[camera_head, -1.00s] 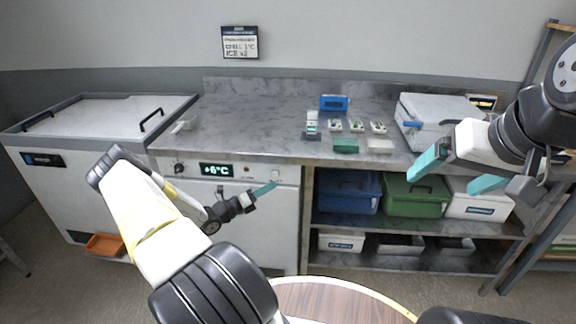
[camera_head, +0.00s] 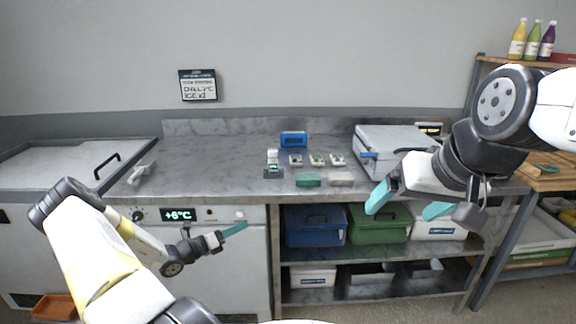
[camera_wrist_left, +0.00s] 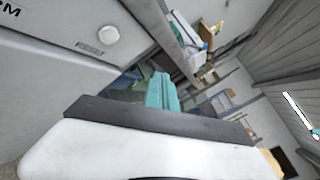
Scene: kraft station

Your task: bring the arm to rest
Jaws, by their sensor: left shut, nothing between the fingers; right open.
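My left gripper (camera_head: 236,229) is shut and empty in the head view, its teal fingers together in front of the white cabinet below the counter. Its closed teal fingers also show in the left wrist view (camera_wrist_left: 160,92). My right gripper (camera_head: 408,203) is open and empty at the right of the head view, its two teal fingers apart, in front of the counter's right end and the shelf bins.
The grey counter (camera_head: 230,165) carries a blue box (camera_head: 293,139), small trays, a green block (camera_head: 308,180) and a white case (camera_head: 395,140). Blue (camera_head: 313,226) and green (camera_head: 378,224) bins sit below. A wooden-topped rack (camera_head: 545,180) stands at the right.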

